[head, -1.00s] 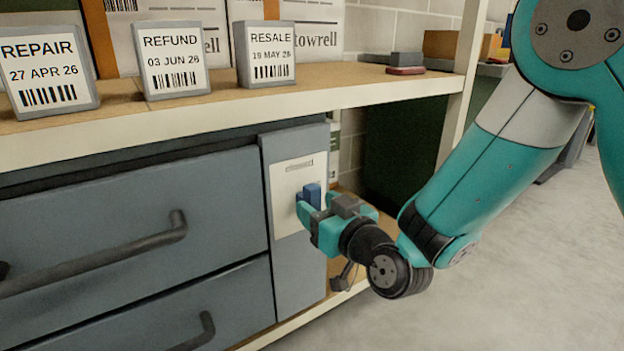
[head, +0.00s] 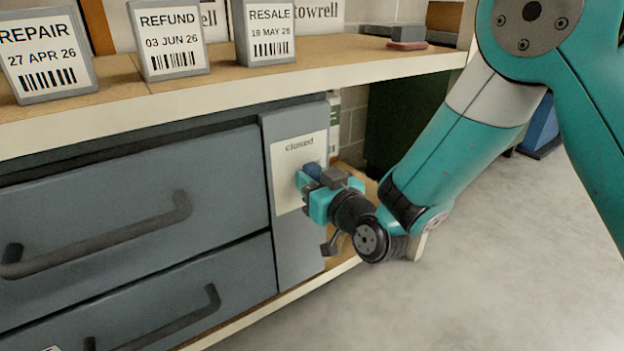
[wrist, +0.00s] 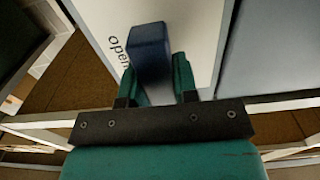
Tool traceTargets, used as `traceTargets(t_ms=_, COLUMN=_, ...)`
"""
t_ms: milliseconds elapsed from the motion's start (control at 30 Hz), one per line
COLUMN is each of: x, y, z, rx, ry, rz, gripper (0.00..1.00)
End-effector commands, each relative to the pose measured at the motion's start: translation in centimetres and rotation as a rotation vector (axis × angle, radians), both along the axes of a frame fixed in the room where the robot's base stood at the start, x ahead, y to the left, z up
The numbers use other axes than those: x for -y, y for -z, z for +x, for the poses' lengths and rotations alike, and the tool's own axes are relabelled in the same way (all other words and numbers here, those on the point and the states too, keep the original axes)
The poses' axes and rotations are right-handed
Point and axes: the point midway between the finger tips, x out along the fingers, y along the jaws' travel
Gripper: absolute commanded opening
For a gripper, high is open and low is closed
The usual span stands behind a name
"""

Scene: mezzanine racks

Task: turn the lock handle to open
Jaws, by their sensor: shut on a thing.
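The blue lock handle (head: 312,169) sits on a white plate (head: 288,185) on the grey panel to the right of the drawers. The plate reads "closed" at its top in the head view. In the wrist view the plate (wrist: 202,25) shows the word "open" to the left of the blue handle (wrist: 149,48). My gripper (head: 308,186) is at the plate, shut on the handle. In the wrist view its two teal fingers (wrist: 157,78) stand on either side of the handle's base. The fingers hide part of the handle, and its exact angle is hard to tell.
Grey drawers (head: 130,190) with dark bar handles lie left of the panel. A wooden shelf (head: 220,82) above carries REPAIR, REFUND and RESALE signs. A dark green box (head: 405,120) stands behind the arm.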

Motion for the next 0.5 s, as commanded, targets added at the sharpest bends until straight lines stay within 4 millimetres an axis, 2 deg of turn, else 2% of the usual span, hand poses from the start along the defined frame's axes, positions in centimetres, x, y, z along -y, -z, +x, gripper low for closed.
traceTargets(t_ms=267, x=0.04, y=-0.03, z=0.01, rx=-0.045, ry=0.0, rz=0.067, gripper=0.04)
traceTargets(t_ms=500, x=0.15, y=-0.02, z=0.09, rx=-0.145, ry=-0.001, rz=0.215, gripper=0.04)
